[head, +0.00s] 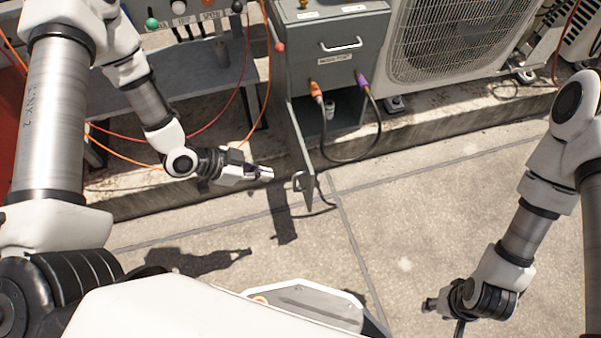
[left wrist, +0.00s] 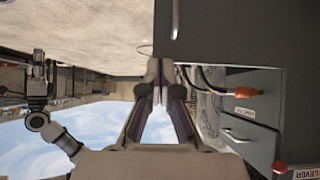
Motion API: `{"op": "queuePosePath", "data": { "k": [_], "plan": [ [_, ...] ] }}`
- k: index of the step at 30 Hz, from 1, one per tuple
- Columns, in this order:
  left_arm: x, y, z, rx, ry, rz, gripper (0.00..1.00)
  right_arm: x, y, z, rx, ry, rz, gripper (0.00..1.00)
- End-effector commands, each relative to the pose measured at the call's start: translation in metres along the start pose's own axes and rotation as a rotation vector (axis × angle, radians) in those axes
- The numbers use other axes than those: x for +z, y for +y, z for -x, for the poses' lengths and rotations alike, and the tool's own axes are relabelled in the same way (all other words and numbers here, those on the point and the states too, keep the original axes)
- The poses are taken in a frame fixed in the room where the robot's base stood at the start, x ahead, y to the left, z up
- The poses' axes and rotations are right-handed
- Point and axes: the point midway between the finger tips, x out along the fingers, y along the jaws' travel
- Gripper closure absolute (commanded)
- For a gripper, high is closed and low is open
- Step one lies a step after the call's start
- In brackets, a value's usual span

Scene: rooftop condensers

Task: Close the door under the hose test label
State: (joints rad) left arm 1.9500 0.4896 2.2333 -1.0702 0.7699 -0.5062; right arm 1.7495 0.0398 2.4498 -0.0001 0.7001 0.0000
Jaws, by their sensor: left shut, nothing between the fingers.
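In the head view a grey cabinet (head: 333,45) has a lower compartment with its narrow door (head: 300,145) swung open toward me, seen nearly edge-on. A small handle (head: 298,181) is near the door's outer lower end. A label (head: 334,61) sits below the drawer handle; its text is too small to read surely. My left gripper (head: 268,174) is shut and empty, just left of the door handle, apparently apart from it. In the left wrist view the closed fingers (left wrist: 160,68) point toward the grey door panel (left wrist: 225,32). My right gripper (head: 432,304) is low at right, far from the door.
An orange connector (head: 316,90) and a purple connector (head: 361,78) join a dark hose (head: 345,160) looping by the compartment. Orange and red cables hang left of the door. A condenser unit (head: 447,40) stands right. The paved floor right of the door is clear.

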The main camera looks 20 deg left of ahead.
Motion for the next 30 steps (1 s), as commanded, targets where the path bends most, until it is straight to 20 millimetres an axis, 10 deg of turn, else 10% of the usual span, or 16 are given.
{"op": "queuePosePath", "data": {
  "k": [12,30],
  "plan": [
    [-0.012,0.001,-0.085,0.003,-0.001,-0.006,1.00,0.000,0.000,-0.038,0.000,0.000,0.000,0.60],
    [-0.027,0.000,-0.096,0.000,0.000,0.003,1.00,0.000,0.000,-0.040,0.000,0.000,0.000,0.60]
  ]
}}
